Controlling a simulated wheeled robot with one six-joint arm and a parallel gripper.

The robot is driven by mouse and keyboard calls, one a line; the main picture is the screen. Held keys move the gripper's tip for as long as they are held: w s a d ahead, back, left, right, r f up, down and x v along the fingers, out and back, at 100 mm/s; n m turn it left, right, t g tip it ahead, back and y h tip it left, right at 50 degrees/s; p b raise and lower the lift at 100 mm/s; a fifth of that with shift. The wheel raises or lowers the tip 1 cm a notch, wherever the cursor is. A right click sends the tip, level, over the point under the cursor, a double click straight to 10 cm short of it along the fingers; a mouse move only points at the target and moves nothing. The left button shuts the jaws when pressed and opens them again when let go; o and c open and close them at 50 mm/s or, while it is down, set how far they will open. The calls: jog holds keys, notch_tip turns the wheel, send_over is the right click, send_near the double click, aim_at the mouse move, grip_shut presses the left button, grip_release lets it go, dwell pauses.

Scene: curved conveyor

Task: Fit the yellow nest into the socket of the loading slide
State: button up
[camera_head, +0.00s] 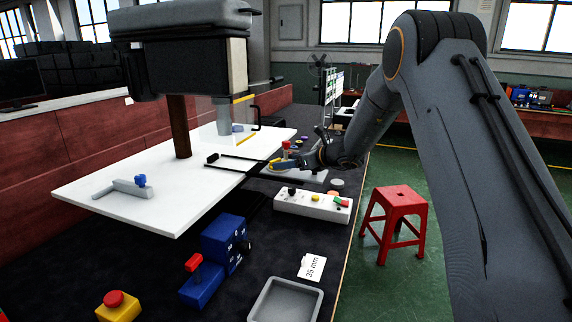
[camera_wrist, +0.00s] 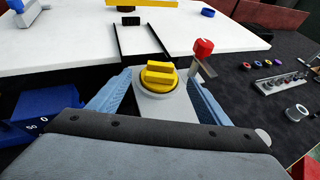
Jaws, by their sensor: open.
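The yellow nest (camera_wrist: 159,73), a round piece with a raised block on top, sits at a pale round socket (camera_wrist: 158,90) on the grey loading slide (camera_wrist: 175,108). I cannot tell whether it is fully seated. My gripper (camera_wrist: 160,80) is open, with one blue finger on each side of the nest and visible gaps between. In the head view the nest (camera_head: 275,163) shows as a small yellow spot at the tip of my gripper (camera_head: 284,163), and the slide (camera_head: 305,175) lies beneath. A red-knobbed handle (camera_wrist: 203,47) stands at the slide's right.
Black rails (camera_wrist: 142,42) run from the slide across the white table (camera_wrist: 75,40). A control box with buttons (camera_head: 312,205) stands in front. Small coloured rings (camera_wrist: 262,64) and several pegs lie right.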

jog(key=b+v, duration=0.2)
jog(key=v, duration=0.8)
jog(key=s+f+n+g+h, duration=0.25)
jog(key=s+f+n, duration=0.3)
jog(key=s, duration=0.55)
jog(key=s+f+n+g+h, duration=0.1)
jog(key=s+f+n+g, duration=0.3)
jog(key=s+n, duration=0.55)
jog(key=s+d+f+n+h, duration=0.1)
jog(key=s+d+n+h, duration=0.1)
jog(key=s+n, duration=0.2)
jog(key=s+d+f+n+g+h, duration=0.1)
jog(key=s+d+n+h, duration=0.1)
jog(key=s, duration=0.9)
jog(key=s+d+f+n+g+h, duration=0.1)
jog(key=s+d+f+n+h, duration=0.1)
jog(key=s+d+n, duration=0.2)
jog(key=shift+s+d+n, duration=0.15)
jog(key=shift+s+n, duration=0.95)
jog(key=shift+s, duration=0.55)
jog(key=shift+g, duration=0.25)
